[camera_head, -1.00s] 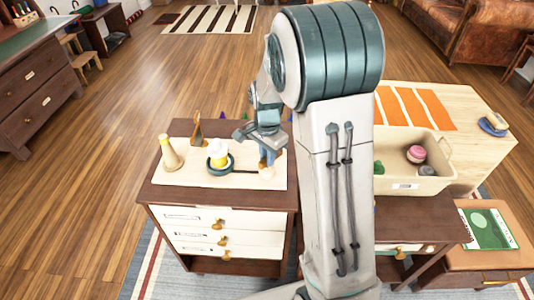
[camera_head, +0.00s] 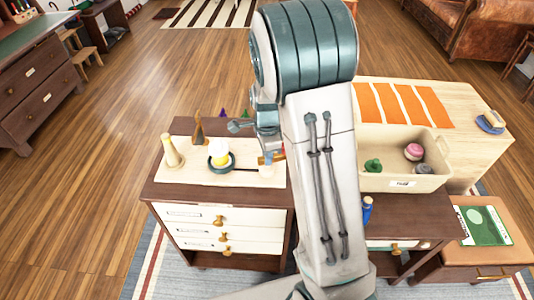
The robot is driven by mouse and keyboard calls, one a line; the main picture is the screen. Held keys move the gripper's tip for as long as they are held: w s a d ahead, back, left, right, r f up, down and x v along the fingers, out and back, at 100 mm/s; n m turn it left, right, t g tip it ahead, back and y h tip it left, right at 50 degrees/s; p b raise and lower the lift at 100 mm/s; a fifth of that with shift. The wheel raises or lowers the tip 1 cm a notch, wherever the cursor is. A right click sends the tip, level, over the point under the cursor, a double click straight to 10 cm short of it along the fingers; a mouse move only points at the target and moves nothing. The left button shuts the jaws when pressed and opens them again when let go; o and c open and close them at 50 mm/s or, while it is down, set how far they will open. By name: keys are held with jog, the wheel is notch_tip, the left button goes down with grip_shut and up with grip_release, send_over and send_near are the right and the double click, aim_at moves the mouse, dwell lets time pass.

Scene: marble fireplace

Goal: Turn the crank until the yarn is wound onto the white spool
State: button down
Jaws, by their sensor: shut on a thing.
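A pale board (camera_head: 190,172) lies on top of a dark wooden cabinet. A dark bar runs right from the ring to the crank (camera_head: 267,170) at the board's right end. My gripper (camera_head: 268,153) is at the crank's handle, right of the spool, and is shut on it. My arm and wrist partly hide the fingers and handle. A cream cone (camera_head: 173,152) stands at the board's left. How much yarn is on the spool is too small to tell.
A wooden triangular stand (camera_head: 198,130) is behind the spool. Right of my arm, a beige bin (camera_head: 400,183) holds a green thing and round pink and grey ones. A blue bottle (camera_head: 367,210) stands below the bin. The floor left of the cabinet is clear.

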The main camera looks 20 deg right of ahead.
jog(key=c, duration=1.4)
grip_release()
jog(key=shift+o, duration=0.2)
jog(key=shift+r, duration=0.1)
notch_tip(320, 180, up, 14)
jog(key=p, duration=0.1)
jog(key=s+r+n+t+p, duration=0.1)
jog(key=s+r+n+p, duration=0.1)
jog(key=s+n, duration=0.6)
jog(key=s+r+n+t+p, duration=0.1)
jog(key=s+r+n+p, duration=0.2)
jog(key=s+n, duration=0.6)
jog(key=s+r, duration=0.2)
jog(key=s, duration=0.1)
jog(key=shift+a+t, duration=0.25)
jog(key=shift+t, duration=0.15)
